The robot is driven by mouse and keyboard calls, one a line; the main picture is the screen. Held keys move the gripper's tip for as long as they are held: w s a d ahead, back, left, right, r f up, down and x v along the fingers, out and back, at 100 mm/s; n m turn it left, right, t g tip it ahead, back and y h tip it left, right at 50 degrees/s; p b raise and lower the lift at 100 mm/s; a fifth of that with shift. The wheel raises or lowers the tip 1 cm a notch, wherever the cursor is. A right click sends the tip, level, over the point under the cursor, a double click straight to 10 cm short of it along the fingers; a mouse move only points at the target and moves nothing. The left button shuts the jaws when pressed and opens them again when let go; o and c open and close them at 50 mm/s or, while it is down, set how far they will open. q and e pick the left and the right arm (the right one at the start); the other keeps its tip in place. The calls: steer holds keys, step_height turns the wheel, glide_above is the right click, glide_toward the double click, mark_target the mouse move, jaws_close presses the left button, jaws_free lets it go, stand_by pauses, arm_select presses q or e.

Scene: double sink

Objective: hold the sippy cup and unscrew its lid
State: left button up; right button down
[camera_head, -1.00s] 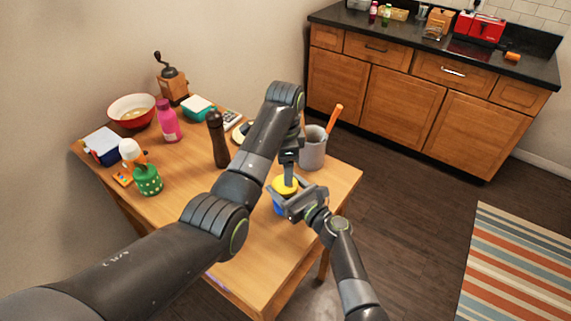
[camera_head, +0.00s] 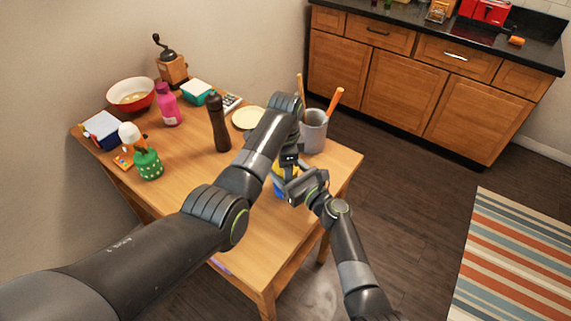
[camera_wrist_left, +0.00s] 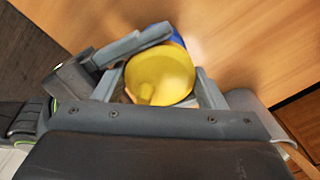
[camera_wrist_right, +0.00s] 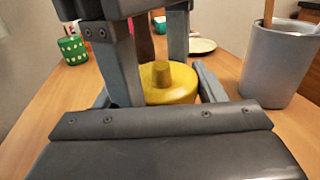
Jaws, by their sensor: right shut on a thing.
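The sippy cup (camera_head: 279,190) has a blue body and a yellow lid with a spout. It stands near the front right of the table, mostly hidden by my grippers in the head view. My right gripper (camera_head: 293,186) is shut on the cup's body from the side. In the right wrist view the yellow lid (camera_wrist_right: 170,85) sits upright between its fingers. My left gripper (camera_head: 287,164) points down from above, its fingers apart on either side of the lid. The left wrist view looks down on the lid (camera_wrist_left: 160,78); whether those fingers touch it I cannot tell.
A grey utensil holder (camera_head: 313,132) stands just behind the cup, close to my left gripper. A pale plate (camera_head: 247,118) lies at the back. The table's front is clear.

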arm_select(q)
steer(key=shift+c, duration=1.3)
steer(key=n, duration=0.4)
steer(key=o, duration=1.1)
steer(key=shift+s+d+r, duration=0.1)
steer(key=shift+r, duration=2.2)
arm_select(e)
steer(key=shift+c, duration=1.2)
jaws_free()
